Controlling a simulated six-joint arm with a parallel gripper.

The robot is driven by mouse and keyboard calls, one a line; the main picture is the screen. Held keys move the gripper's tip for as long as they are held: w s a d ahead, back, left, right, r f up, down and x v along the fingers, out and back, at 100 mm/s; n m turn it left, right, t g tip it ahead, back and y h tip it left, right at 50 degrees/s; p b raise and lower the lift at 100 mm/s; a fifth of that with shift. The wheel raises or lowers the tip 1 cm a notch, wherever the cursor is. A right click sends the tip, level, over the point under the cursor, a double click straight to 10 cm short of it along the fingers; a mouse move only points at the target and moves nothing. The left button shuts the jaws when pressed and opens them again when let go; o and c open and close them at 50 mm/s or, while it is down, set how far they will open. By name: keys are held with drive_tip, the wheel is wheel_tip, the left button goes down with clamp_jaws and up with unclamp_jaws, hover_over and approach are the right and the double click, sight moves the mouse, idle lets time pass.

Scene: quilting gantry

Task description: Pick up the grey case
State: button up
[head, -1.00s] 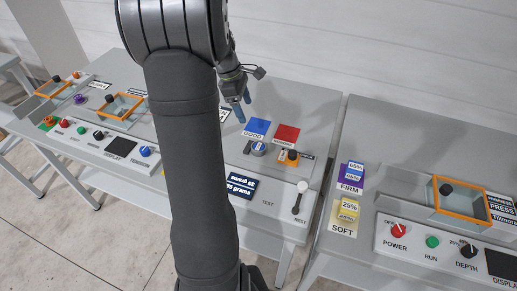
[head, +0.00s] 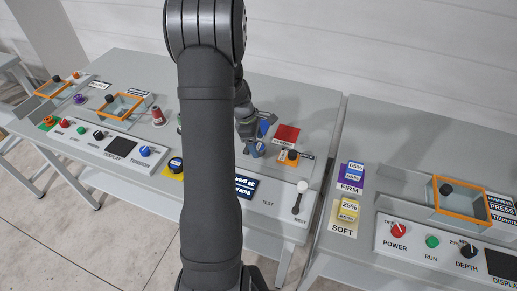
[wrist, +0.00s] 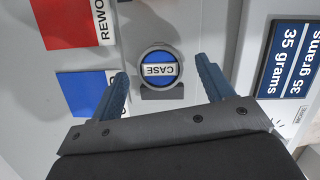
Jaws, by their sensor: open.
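The grey case (wrist: 160,68) is a small round thing with a blue top and a white CASE label. In the wrist view it stands between and just beyond my two blue fingers. My gripper (wrist: 161,70) is open, with one finger on each side of the case and nothing held. In the head view my gripper (head: 256,148) is low over the case's spot, and my fingers and wrist hide most of it. I cannot tell whether the fingers touch it.
A blue pad (wrist: 88,92) and a red REWORK pad (wrist: 68,20) lie beside the case. A 35 grams display (wrist: 292,62) is on the other side. An orange-based black knob (head: 290,156) stands close right, and a white-topped lever (head: 301,190) nearer the front.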

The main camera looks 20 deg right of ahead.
drive_tip(key=shift+s+d+f, duration=0.1)
drive_tip(key=shift+d+f, duration=0.05)
drive_tip(key=shift+f, duration=0.4)
drive_tip(key=c, duration=1)
drive_tip(key=shift+c, duration=0.2)
drive_tip(key=shift+r, duration=0.1)
drive_tip(key=shift+c, duration=0.2)
